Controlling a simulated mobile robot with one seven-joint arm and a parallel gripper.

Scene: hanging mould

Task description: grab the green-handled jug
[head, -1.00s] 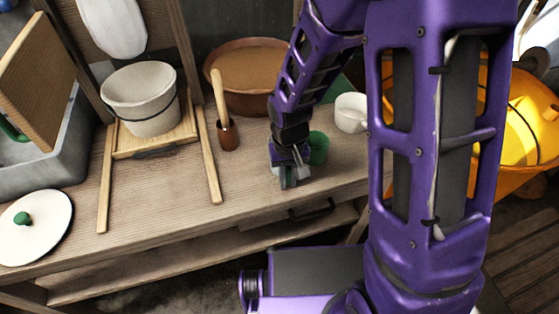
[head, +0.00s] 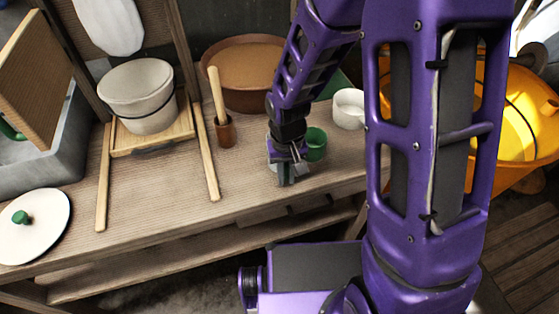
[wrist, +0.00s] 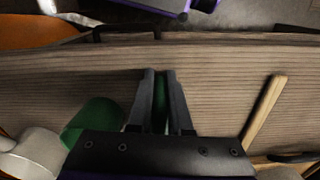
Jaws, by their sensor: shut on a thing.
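The green jug (head: 316,145) stands on the wooden bench, just right of my gripper (head: 287,178); its rounded green side also shows in the wrist view (wrist: 95,124), left of the fingers. In the wrist view, my gripper (wrist: 160,88) is shut on a narrow green piece (wrist: 159,100), which looks like the jug's handle. Where this piece joins the jug is hidden behind the gripper body. The fingers point down close to the bench top. I cannot tell whether the jug is lifted off the wood.
A white mug (head: 348,108) stands close behind the green jug. A brown basin (head: 247,104), a small brown pot with a wooden handle (head: 224,130) and a white bucket (head: 139,98) stand left. The bench (head: 165,203) is clear in front.

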